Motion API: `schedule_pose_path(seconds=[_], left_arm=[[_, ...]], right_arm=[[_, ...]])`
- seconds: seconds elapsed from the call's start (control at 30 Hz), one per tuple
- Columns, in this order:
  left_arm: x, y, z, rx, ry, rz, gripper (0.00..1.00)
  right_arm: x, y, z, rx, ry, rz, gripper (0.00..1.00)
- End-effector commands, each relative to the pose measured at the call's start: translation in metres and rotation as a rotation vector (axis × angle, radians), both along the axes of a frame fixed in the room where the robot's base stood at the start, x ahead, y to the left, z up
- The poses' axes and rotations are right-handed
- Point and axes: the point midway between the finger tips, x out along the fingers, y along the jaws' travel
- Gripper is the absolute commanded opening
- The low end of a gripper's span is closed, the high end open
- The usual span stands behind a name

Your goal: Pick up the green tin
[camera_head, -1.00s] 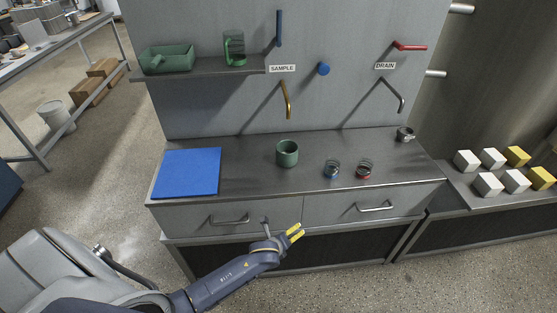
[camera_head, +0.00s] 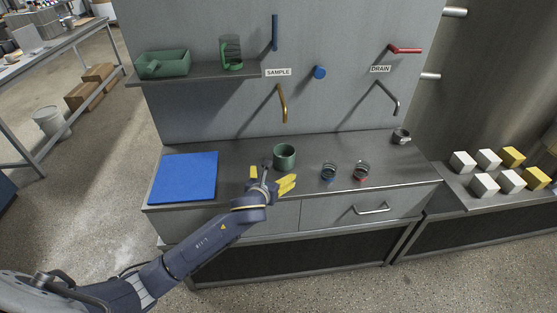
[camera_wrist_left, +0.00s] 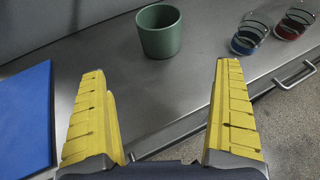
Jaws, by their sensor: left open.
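The green tin (camera_head: 284,157) stands upright on the steel counter (camera_head: 240,165), near its middle. The left wrist view shows both fingers (camera_wrist_left: 160,75) well apart. My right gripper is not in view.
A blue mat (camera_head: 185,178) lies left of the tin. Two small wire-coil holders, blue-based (camera_head: 329,172) and red-based (camera_head: 361,171), stand to its right. A brass spout (camera_head: 283,103) hangs behind the tin.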

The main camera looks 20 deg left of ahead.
Motion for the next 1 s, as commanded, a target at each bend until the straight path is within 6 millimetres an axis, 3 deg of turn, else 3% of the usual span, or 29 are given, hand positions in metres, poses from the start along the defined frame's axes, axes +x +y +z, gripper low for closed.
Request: schedule_pose_path(seconds=[0.5,1.0], left_arm=[[0.080,0.003,-0.033,-0.004,0.002,0.002,0.99],[0.107,0.004,-0.044,-0.005,0.000,0.002,0.99]], right_arm=[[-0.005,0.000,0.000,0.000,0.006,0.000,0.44],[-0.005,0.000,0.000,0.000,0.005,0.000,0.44]])
